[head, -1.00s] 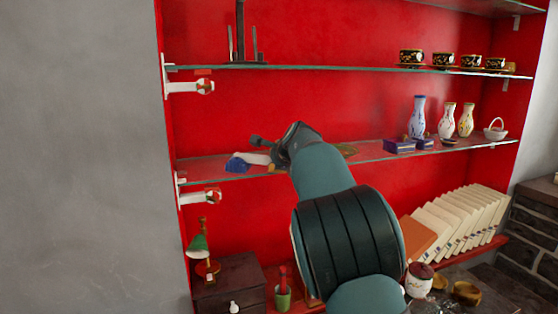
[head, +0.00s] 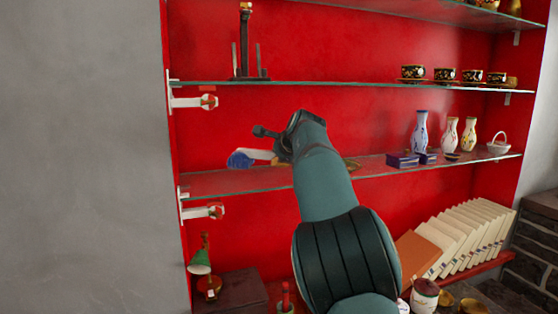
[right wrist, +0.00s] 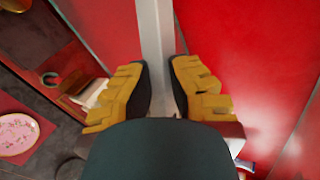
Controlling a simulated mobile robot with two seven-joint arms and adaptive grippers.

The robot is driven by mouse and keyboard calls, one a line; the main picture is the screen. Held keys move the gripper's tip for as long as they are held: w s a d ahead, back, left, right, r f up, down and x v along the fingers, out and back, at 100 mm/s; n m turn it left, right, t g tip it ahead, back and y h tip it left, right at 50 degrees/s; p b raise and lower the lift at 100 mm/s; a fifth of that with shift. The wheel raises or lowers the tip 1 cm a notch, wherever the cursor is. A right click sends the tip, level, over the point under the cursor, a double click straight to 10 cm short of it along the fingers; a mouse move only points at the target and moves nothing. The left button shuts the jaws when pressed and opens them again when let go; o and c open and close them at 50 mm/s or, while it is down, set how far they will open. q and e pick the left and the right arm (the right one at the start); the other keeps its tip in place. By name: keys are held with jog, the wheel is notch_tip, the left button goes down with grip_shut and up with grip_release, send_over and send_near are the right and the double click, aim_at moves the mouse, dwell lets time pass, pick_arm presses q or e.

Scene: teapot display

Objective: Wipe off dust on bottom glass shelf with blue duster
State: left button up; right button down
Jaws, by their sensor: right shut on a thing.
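The blue duster (head: 240,160) has a ruffled blue head at left and a pale handle with some orange. My right gripper (head: 277,143) is shut on its handle and holds it just above the bottom glass shelf (head: 225,188), toward the shelf's left part. In the right wrist view the yellow-padded fingers of the right gripper (right wrist: 161,88) stand on either side of a pale bar; the blue head does not show clearly there. A brownish patch, perhaps dust, (head: 351,164) lies on the shelf just right of my arm. My arm hides part of the shelf. My left gripper is not in view.
On the same shelf at right stand purple boxes (head: 402,160), vases (head: 420,132) and a white basket (head: 498,145). A glass shelf above holds a dark stand (head: 245,50) and cups (head: 443,74). Below are a green lamp (head: 200,262) and books (head: 470,235).

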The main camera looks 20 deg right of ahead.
jog(key=shift+r, duration=1.55)
